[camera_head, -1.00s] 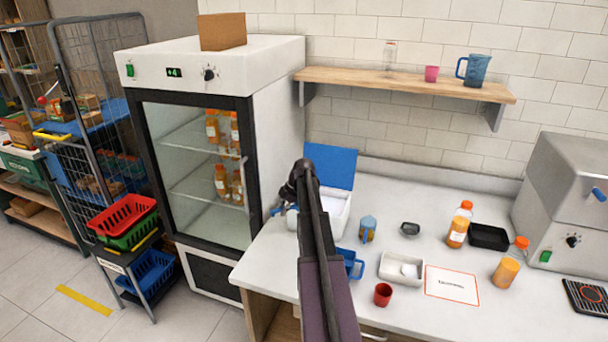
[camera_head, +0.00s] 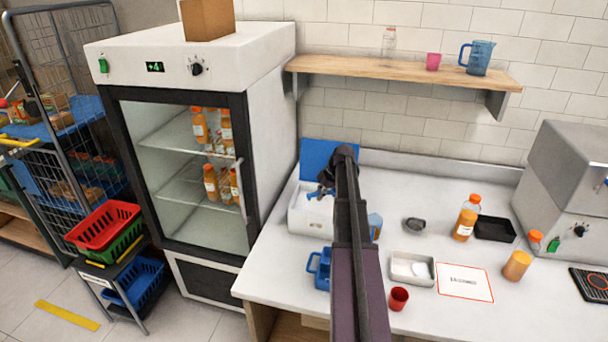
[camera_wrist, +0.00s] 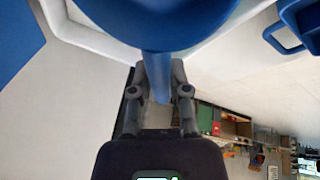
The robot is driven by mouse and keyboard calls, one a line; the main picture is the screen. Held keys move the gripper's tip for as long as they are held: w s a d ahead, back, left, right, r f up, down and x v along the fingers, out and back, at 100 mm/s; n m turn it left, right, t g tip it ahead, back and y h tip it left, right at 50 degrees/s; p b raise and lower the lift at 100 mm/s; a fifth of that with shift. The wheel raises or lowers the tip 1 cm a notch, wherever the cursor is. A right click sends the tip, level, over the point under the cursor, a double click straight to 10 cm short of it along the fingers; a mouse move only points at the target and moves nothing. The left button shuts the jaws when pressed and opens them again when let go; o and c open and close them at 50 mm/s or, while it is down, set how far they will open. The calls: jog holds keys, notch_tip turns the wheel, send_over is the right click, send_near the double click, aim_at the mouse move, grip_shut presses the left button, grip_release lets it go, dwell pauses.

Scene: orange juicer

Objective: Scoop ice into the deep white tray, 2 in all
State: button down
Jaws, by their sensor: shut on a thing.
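My gripper (camera_wrist: 157,100) is shut on the handle of a blue scoop (camera_wrist: 155,25). The scoop's bowl fills the top of the wrist view, and what it holds is hidden. In the head view my gripper (camera_head: 335,172) and a bit of the scoop (camera_head: 319,191) are over the white ice box (camera_head: 310,219), whose blue lid (camera_head: 316,155) stands open behind. The box's inside is mostly hidden. The white tray (camera_head: 398,278) lies on the counter to the right of my arm, with a small white lump (camera_head: 419,270) in it.
A blue mug (camera_head: 320,268) stands before the ice box. A blue-topped jar (camera_head: 375,225) is partly behind my arm. A red cup (camera_head: 398,298), dark bowl (camera_head: 414,225), juice bottle (camera_head: 465,221), black tray (camera_head: 495,228) and printed card (camera_head: 465,283) surround the white tray.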

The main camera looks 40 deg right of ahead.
jog(key=shift+d, duration=0.2)
jog(key=shift+w+a, duration=0.15)
jog(key=shift+w+a+r+m, duration=0.15)
jog(key=shift+w+r+m, duration=0.1)
jog(key=shift+w+m, duration=0.1)
jog(key=w+a+r+m+t+p, duration=0.2)
jog(key=w+r+m+t+p, duration=0.1)
jog(key=w, duration=0.4)
jog(key=shift+a+r+m+h, duration=0.15)
jog(key=shift+r+m+h, duration=0.3)
jog(key=shift+m, duration=0.8)
jog(key=shift+s, duration=0.1)
